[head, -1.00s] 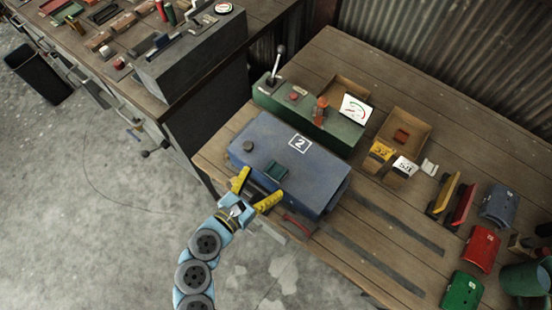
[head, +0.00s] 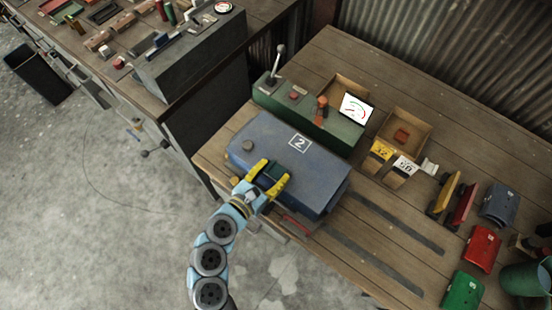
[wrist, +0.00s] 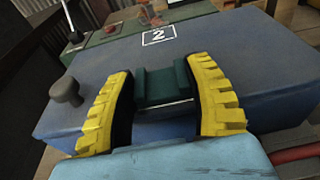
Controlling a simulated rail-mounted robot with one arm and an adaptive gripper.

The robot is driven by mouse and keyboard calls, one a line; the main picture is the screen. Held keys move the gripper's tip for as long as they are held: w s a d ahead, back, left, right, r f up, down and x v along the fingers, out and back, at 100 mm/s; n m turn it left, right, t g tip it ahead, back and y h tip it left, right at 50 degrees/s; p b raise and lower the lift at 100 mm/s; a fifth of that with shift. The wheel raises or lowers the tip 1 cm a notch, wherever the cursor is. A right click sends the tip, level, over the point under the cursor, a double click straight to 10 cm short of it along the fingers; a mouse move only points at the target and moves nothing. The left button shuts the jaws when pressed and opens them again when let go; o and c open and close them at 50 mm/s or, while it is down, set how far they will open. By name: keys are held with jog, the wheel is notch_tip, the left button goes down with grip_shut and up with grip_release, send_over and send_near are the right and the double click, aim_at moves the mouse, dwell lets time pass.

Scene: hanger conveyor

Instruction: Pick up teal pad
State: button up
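The teal pad (head: 276,170) is a small dark teal block on top of the blue box marked "2" (head: 318,170). My gripper (head: 270,175) has yellow ridged fingers, one on each side of the pad. In the wrist view the teal pad (wrist: 166,84) sits between the fingertips of my gripper (wrist: 165,95). The right finger is very close to the pad or touching it. A narrow dark gap seems to show at the left finger. I cannot tell whether the fingers press on the pad.
A dark knob (wrist: 66,91) stands on the box left of the gripper. Behind the box is a green control panel (head: 345,135) with a lever and a gauge. Open wooden trays (head: 424,124) and coloured pieces lie to the right.

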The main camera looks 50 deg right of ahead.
aim_at(274, 174)
jog(key=shift+r, duration=0.1)
jog(key=shift+r, duration=0.25)
notch_tip(274, 174, up, 2)
jog(key=shift+r+p, duration=0.25)
jog(key=shift+p, duration=0.1)
jog(key=s+a+r+p, duration=0.1)
jog(key=s+r+p, duration=0.1)
jog(key=s+r, duration=0.1)
jog(key=s+a+r+p, duration=0.2)
jog(key=s+r+p, duration=0.1)
jog(key=s, duration=0.2)
jog(key=s+a+r+p, duration=0.2)
jog(key=s+r+p, duration=0.1)
jog(key=s+r, duration=0.1)
jog(key=shift+s+a, duration=0.2)
jog(key=shift+s, duration=0.2)
